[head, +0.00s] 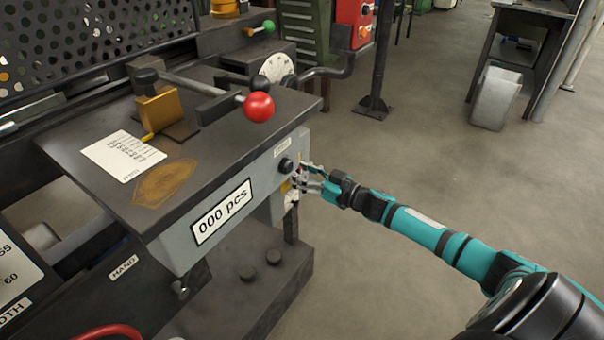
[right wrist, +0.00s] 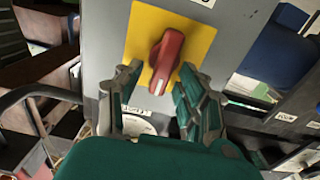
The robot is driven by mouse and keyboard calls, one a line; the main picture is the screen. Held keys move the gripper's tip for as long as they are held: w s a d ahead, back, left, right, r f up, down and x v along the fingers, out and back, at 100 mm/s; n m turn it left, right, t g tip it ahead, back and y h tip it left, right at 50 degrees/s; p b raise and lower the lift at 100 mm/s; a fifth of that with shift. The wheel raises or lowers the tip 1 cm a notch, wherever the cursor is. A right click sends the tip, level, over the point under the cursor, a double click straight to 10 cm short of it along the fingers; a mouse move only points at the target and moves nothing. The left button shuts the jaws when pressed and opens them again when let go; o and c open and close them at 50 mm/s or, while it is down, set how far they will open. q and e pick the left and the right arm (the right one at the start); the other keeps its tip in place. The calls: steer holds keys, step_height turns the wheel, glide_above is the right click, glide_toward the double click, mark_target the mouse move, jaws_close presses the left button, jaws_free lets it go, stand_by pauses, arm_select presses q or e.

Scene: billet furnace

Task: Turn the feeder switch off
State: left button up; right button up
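The feeder switch is a red rotary knob (right wrist: 166,58) on a yellow plate (right wrist: 196,38), seen close up in the right wrist view. The knob has a pale mark near its lower end and sits slightly tilted. My right gripper (right wrist: 159,76) is open, with one finger on each side of the knob's lower part. I cannot tell whether either finger touches it. In the head view my right gripper (head: 306,181) reaches the end face of the grey machine box, and it mostly hides the switch there. My left gripper is not in view.
A black knob (head: 286,165) sits on the same face, just left of my gripper. A counter label (head: 221,211) reads "000 pcs". A lever with a red ball (head: 258,107) stands above the tabletop.

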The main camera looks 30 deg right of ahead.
jaws_close()
stand_by(0.3)
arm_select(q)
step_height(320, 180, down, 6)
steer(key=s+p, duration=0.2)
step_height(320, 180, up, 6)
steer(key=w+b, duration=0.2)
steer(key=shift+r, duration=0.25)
arm_select(e)
steer(key=shift+s+a+f+n, duration=0.1)
steer(key=shift+a+f+n, duration=0.2)
steer(key=shift+n, duration=2.75)
steer(key=shift+s+a+f+n, duration=0.15)
steer(key=shift+a+f+n, duration=0.15)
steer(key=shift+n, duration=2.7)
steer(key=shift+s+a+f+n, duration=0.1)
steer(key=shift+a+f+n, duration=0.15)
steer(key=shift+n, duration=2.8)
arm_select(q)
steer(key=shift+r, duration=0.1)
